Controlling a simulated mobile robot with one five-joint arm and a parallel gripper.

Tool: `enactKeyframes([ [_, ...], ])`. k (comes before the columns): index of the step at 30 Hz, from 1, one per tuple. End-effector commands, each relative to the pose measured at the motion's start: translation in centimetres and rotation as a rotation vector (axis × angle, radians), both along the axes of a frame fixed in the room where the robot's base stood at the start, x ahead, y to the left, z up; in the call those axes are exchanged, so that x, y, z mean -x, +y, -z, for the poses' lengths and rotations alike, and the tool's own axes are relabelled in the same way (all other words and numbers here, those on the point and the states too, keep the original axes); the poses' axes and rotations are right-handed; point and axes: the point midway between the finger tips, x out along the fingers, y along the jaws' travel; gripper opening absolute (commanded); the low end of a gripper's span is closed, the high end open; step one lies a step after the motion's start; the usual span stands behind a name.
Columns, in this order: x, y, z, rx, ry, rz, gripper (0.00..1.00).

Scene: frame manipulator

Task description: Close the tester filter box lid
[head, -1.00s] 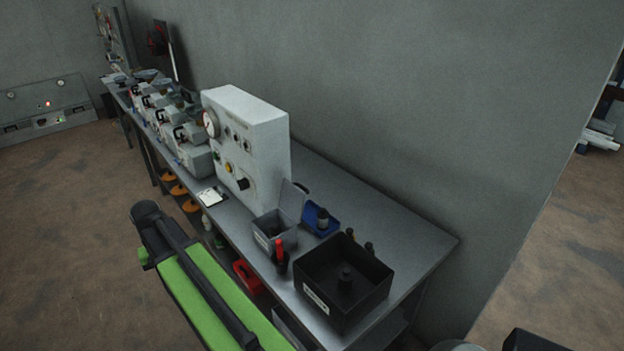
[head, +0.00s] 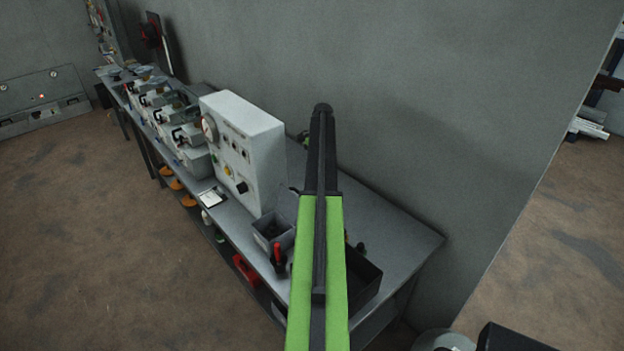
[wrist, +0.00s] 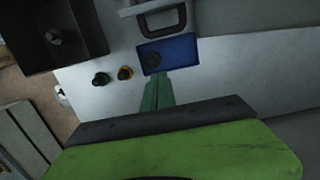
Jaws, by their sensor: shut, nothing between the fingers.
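The grey filter box (head: 272,232) stands on the bench in front of the white tester, with its top open. In the head view my arm hides the area to its right. In the wrist view, a grey panel with a dark handle at the top edge (wrist: 163,17) appears to be its raised lid, partly cut off. My gripper (wrist: 158,80) shows as green fingers pressed together, empty. In that picture their tips end at the near edge of the blue tray, below the handle and apart from it. I cannot tell their height above the bench.
The blue tray (wrist: 168,54) holds a dark round item. The black open bin (wrist: 88,40) is nearby. The white tester (head: 245,150) stands left of my arm.

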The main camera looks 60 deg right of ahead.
Motion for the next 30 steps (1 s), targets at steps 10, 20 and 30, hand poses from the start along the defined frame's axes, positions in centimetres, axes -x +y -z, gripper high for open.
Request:
enactKeyframes([
  [10,-0.2,0.8,7.2,0.0,0.0,-0.002,0.0],
  [20,-1.1,3.7,7.1,0.0,0.0,-0.002,0.0],
  [30,-1.4,4.4,7.0,0.0,0.0,-0.001,0.0],
])
